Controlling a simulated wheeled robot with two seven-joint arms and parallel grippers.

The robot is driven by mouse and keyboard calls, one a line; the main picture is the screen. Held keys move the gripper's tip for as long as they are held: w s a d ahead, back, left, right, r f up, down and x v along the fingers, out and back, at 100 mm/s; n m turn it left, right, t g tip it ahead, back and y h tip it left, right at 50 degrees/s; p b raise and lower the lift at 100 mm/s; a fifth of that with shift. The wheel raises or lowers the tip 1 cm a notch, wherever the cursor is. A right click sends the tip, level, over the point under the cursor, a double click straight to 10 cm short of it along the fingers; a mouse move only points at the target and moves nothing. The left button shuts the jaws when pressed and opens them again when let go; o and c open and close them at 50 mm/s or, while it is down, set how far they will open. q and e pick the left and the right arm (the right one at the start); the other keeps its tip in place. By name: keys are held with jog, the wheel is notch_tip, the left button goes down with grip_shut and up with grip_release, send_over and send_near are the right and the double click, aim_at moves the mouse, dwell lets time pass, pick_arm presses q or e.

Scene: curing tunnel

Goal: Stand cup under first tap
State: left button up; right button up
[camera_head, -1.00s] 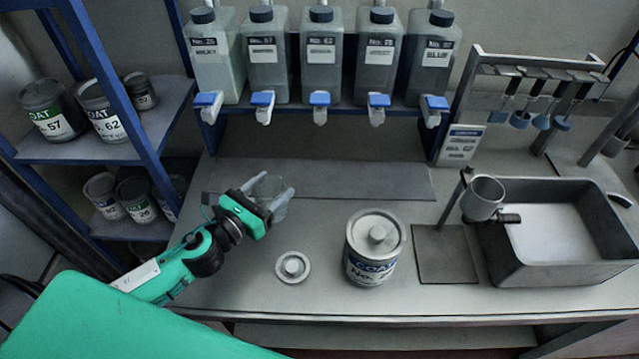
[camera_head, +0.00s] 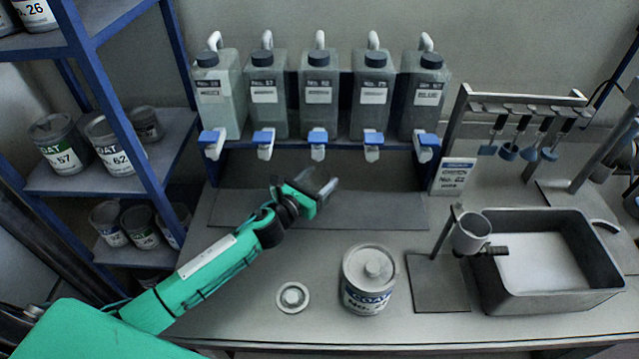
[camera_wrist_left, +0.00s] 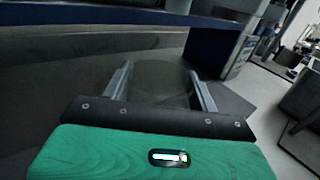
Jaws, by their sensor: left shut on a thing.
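My left gripper (camera_head: 322,188) is shut on a clear cup, which shows as a see-through round shape between the fingers in the left wrist view (camera_wrist_left: 160,78). In the head view the cup is hard to make out. The gripper is over the dark strip on the bench, below and in front of the middle tap (camera_head: 318,148). The leftmost tap (camera_head: 212,142) is to the left, with a blue lever under a pale bottle (camera_head: 218,98). I cannot tell whether the cup touches the strip. My right gripper is not in view.
Several bottles with taps stand on a rack. A lidded can (camera_head: 368,285) and a small round lid (camera_head: 292,297) are at the front. A grey cup on a stand (camera_head: 470,234) is beside a basin (camera_head: 545,295). A can shelf (camera_head: 85,180) stands left. The dark strip (camera_head: 235,207) is clear at its left.

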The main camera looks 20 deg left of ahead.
aim_at(324, 183)
pick_arm(q)
jog(key=shift+w+d, duration=0.15)
jog(key=shift+w, duration=0.15)
jog(key=shift+f, duration=1.8)
jog(key=shift+f, duration=0.15)
jog(key=o, duration=1)
jog(key=shift+o, duration=0.2)
